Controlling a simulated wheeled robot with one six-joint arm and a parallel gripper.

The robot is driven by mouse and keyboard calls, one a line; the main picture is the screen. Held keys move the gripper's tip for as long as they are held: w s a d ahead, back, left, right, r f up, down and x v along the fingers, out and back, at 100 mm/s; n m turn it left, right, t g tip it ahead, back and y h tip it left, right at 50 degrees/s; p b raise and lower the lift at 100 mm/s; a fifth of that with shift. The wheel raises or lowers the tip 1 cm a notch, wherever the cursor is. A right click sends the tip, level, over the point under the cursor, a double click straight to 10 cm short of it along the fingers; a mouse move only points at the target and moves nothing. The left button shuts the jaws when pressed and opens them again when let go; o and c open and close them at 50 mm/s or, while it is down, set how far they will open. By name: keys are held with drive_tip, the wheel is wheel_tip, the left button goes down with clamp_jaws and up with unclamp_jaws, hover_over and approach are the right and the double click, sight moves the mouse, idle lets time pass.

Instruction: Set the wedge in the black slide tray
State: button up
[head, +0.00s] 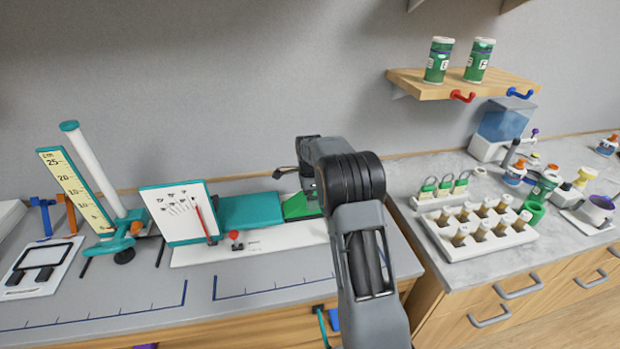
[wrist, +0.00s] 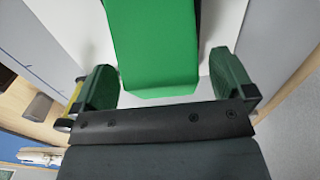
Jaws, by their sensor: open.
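A bright green sloped block, which looks like the wedge (head: 297,207), lies on a long white base in the head view, partly hidden behind my arm. In the wrist view the wedge (wrist: 155,45) fills the top middle. My gripper (wrist: 163,84) is open, with one dark green finger on each side of the wedge's near end. A gap shows on both sides, wider at the right, so it is not gripped. I cannot surely tell the black slide tray; a black-framed white plate (head: 20,270) lies at the far left in the head view.
A teal block (head: 250,211) and a white card stand (head: 170,222) are left of the wedge. A ruler stand (head: 75,190) is further left. A white vial rack (head: 465,252) is on the right counter. The front of the left counter is mostly clear.

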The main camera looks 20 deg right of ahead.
wheel_tip(320, 180, up, 12)
drive_tip(key=shift+b, duration=0.4)
drive_tip(key=shift+f, duration=0.1)
